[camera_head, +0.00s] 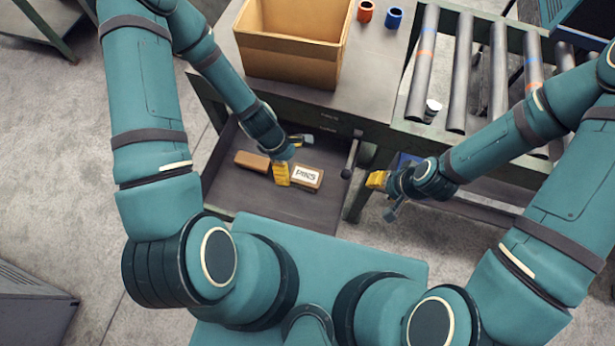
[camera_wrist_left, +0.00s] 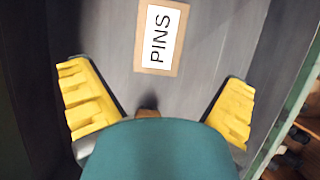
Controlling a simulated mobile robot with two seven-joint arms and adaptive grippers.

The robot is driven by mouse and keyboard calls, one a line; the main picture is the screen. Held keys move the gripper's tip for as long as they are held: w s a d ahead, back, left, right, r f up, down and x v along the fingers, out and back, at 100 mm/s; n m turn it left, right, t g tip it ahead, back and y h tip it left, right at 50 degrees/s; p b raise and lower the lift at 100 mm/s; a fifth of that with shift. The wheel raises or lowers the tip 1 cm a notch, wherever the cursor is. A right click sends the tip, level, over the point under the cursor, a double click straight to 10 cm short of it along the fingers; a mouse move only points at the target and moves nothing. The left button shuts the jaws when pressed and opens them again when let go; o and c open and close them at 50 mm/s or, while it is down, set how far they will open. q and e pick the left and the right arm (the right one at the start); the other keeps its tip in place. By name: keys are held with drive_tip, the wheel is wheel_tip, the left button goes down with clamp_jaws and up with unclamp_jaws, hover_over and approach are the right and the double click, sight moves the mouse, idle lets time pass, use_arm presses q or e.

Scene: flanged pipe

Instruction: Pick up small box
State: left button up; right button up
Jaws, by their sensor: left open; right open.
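A small brown box with a white label reading PINS (camera_head: 299,185) lies in the open drawer. It also shows in the left wrist view (camera_wrist_left: 139,60) at the top, ahead of the fingers and not between them. A plain brown block (camera_head: 252,161) lies to the left in the same drawer. My left gripper (camera_head: 282,173) is over the drawer, just left of the PINS box, with its yellow fingers (camera_wrist_left: 158,90) spread apart and empty. My right gripper (camera_head: 378,180) is outside the drawer to the right, open and holding nothing visible.
The drawer (camera_head: 250,198) has low walls and a handle-like part at its right. The workbench (camera_head: 370,85) above holds an open cardboard box (camera_head: 290,55), an orange cup (camera_head: 365,11) and a blue cup (camera_head: 394,17). A roller conveyor (camera_head: 460,75) stands to the right.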

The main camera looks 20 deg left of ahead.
sight(304, 174)
use_arm(q)
drive_tip(key=x, duration=0.5)
drive_tip(key=b+x, duration=0.1)
drive_tip(key=x, duration=0.2)
drive_tip(key=shift+d, duration=0.35)
drive_tip(key=shift+c, duration=0.3)
drive_tip(key=shift+w, duration=0.1)
drive_tip(key=c, duration=1.3)
